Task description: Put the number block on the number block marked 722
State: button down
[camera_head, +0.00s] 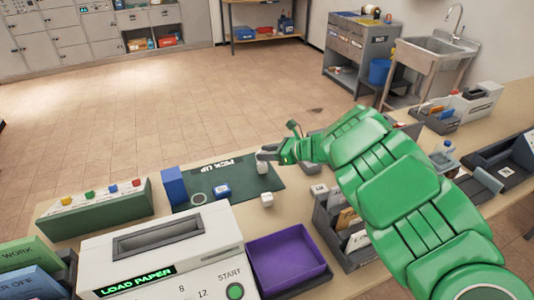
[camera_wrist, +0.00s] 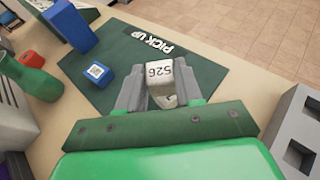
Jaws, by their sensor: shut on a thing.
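My gripper (camera_head: 268,154) is shut on a white number block (camera_head: 262,168) at the right part of the dark green PICK UP mat (camera_head: 240,182). No block marked 722 can be read in either view.
A small blue block with a white label (camera_head: 222,190) and a taller blue box (camera_head: 174,186) stand at the mat's left. A purple tray (camera_head: 285,260), a printer-like machine (camera_head: 160,250) and a file rack (camera_head: 340,215) stand in front. The mat's middle is clear.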

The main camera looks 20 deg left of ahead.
jog(key=shift+f, duration=0.25)
jog(key=c, duration=0.7)
grip_release()
jog(key=shift+c, duration=0.2)
jog(key=shift+r, duration=0.1)
jog(key=shift+d+r, duration=0.1)
jog(key=shift+r, duration=0.05)
jog(key=v, duration=1.1)
jog(key=shift+d, duration=0.4)
jog(key=shift+r, duration=0.15)
